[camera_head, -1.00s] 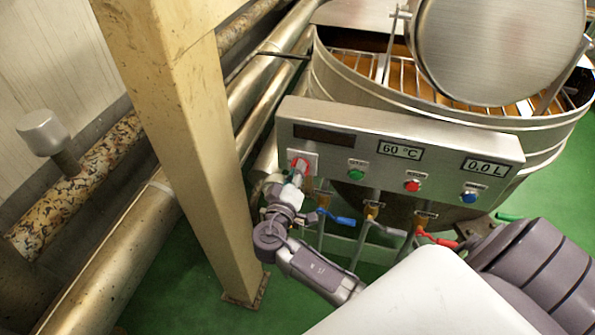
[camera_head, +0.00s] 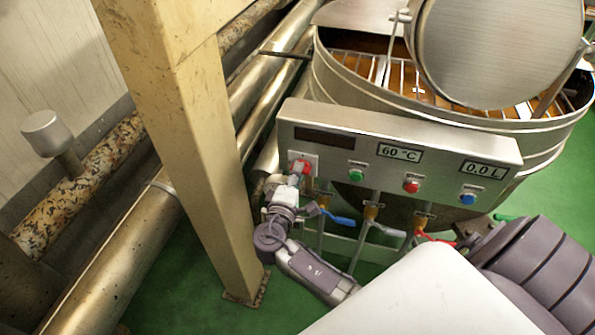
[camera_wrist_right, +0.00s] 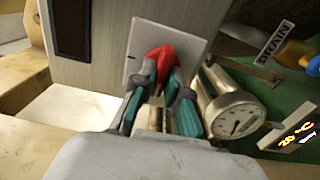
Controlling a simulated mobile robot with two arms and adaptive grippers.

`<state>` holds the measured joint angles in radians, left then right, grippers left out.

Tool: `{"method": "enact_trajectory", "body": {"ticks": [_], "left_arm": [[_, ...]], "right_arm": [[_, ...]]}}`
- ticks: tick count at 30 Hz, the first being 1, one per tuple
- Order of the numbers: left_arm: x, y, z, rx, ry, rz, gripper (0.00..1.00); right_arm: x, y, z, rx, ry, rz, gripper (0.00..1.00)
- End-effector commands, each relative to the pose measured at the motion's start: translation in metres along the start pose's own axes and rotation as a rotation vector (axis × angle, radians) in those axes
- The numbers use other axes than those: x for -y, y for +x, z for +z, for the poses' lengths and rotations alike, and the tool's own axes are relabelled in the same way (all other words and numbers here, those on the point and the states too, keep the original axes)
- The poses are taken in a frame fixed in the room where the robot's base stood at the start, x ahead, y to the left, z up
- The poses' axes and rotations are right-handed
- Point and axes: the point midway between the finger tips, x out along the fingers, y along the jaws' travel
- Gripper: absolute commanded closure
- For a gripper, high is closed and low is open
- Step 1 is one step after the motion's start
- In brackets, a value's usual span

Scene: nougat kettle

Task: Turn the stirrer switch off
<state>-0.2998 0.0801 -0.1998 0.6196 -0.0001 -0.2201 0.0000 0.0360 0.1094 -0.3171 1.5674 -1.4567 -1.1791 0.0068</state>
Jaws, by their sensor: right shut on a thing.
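The stirrer switch is a red knob (camera_head: 307,168) on a pale square plate at the left end of the steel control panel (camera_head: 440,140). In the right wrist view the red knob (camera_wrist_right: 160,56) sits between the fingers, on its white plate (camera_wrist_right: 188,40). My right gripper (camera_head: 296,180) is shut on the knob, its fingers (camera_wrist_right: 160,76) on either side. The gripper hides part of the knob in the head view, and its exact setting is hard to read. My left gripper is not in view.
The panel has a green button (camera_head: 356,175), a red button (camera_head: 411,187) and a blue button (camera_head: 468,198). Valves with blue (camera_head: 342,220) and red handles hang below. A beige post (camera_head: 200,150) stands close left of my gripper. The kettle (camera_head: 345,85) is behind.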

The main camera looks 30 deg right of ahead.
Motion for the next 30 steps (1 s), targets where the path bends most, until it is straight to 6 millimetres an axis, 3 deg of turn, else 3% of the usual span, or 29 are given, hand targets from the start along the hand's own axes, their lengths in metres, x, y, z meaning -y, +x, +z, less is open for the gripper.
{"method": "enact_trajectory", "body": {"ticks": [15, 16, 20, 30], "left_arm": [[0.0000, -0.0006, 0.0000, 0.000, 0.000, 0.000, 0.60], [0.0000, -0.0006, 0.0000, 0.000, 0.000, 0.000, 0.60], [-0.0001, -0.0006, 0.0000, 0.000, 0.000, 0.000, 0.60], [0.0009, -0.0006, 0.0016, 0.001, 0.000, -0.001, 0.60]], "right_arm": [[-0.0003, 0.0001, -0.0003, -0.001, -0.021, 0.001, 1.00], [-0.0003, 0.0002, -0.0003, -0.001, -0.021, 0.002, 0.83], [-0.0002, 0.0001, -0.0002, -0.001, -0.020, 0.001, 0.62], [0.0004, -0.0024, -0.0002, -0.001, -0.019, 0.000, 0.61]]}}
